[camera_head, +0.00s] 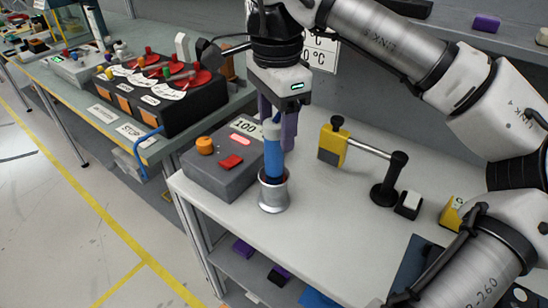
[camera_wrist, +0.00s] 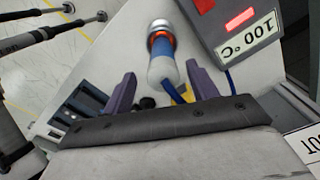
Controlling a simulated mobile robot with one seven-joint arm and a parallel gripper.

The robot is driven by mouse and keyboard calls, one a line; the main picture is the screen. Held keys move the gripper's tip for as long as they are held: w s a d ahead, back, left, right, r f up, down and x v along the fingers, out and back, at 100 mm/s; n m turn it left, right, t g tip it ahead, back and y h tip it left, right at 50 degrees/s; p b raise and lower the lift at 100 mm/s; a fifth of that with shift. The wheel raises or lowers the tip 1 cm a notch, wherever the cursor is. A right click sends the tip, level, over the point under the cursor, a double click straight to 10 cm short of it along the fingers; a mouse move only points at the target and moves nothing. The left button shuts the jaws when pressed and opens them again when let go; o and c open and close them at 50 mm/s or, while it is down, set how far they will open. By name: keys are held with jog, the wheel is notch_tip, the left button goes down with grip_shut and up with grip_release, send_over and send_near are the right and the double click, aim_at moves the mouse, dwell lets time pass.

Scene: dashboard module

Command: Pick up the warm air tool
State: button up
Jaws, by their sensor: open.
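The warm air tool (camera_head: 273,158) stands upright in a silver metal cup-shaped holder (camera_head: 273,196) on the white bench. Its body is blue, with a pale rounded top end. In the wrist view the tool (camera_wrist: 162,52) points toward my gripper, with an orange ring near its silver end. My gripper (camera_head: 278,130) has purple fingers and is open above the holder, at the tool's upper part. In the wrist view the tool's pale end lies between the fingertips of my gripper (camera_wrist: 160,76), with gaps on both sides.
A grey control box (camera_head: 222,168) with an orange knob, red button and "100 °C" display stands close left of the tool. A yellow and black stand (camera_head: 333,146) with a bar is to the right. Bare bench lies in front of it.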

jog(key=shift+w+a+f+p, duration=0.1)
jog(key=shift+f+p, duration=0.1)
jog(key=shift+f, duration=0.95)
jog(key=shift+w+a+f+p, duration=0.1)
jog(key=shift+f+p, duration=0.05)
jog(key=shift+f, duration=1)
jog(key=c, duration=1.1)
jog(key=shift+o, duration=0.2)
jog(key=shift+r, duration=0.15)
notch_tip(320, 180, up, 19)
jog(key=p, duration=0.2)
notch_tip(320, 180, up, 9)
jog(key=p, duration=1.1)
send_over(274, 142)
jog(key=w, duration=0.2)
jog(key=shift+s+r, duration=0.15)
